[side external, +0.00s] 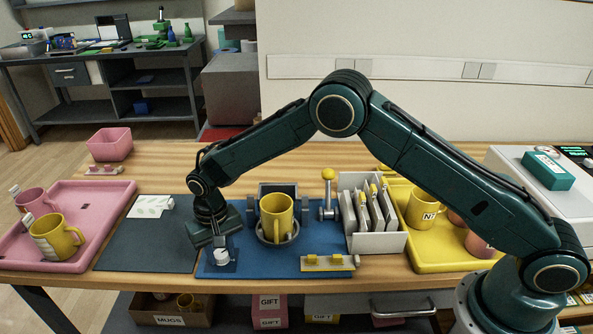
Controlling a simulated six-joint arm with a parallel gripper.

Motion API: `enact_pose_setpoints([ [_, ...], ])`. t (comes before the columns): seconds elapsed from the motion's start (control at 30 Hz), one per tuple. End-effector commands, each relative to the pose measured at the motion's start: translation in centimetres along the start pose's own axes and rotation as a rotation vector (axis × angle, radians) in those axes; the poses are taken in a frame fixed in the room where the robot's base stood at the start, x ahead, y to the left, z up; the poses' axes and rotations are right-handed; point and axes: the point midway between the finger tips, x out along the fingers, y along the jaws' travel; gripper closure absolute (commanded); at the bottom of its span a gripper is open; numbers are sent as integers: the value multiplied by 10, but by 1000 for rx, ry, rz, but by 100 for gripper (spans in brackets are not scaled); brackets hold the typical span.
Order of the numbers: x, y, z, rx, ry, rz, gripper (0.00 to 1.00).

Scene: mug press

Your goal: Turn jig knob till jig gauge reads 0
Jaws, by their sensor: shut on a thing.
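My gripper (219,242) points down at the front left of the blue jig mat (285,264). It is shut on the jig knob, a small white part (222,256) on a dark blue block. The gripper's body partly hides the knob. No gauge reading can be made out at this size.
A lever with a yellow ball (328,175) stands right of the mug. A white rack (376,241) holds several flat pieces. A yellow tray (430,258) and a pink tray (105,201) hold mugs. A dark mat (147,245) lies left, with a patterned card (151,206) at its back edge.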

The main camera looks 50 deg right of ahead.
Motion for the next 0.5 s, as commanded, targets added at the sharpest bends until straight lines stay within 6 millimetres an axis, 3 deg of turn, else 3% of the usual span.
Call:
enact_pose_setpoints([
  [0.4,-1,0,-2,14,5,-2,91],
  [0.43,-1,0,-2,14,5,-2,64],
  [0.5,-1,0,-2,14,5,-2,50],
])
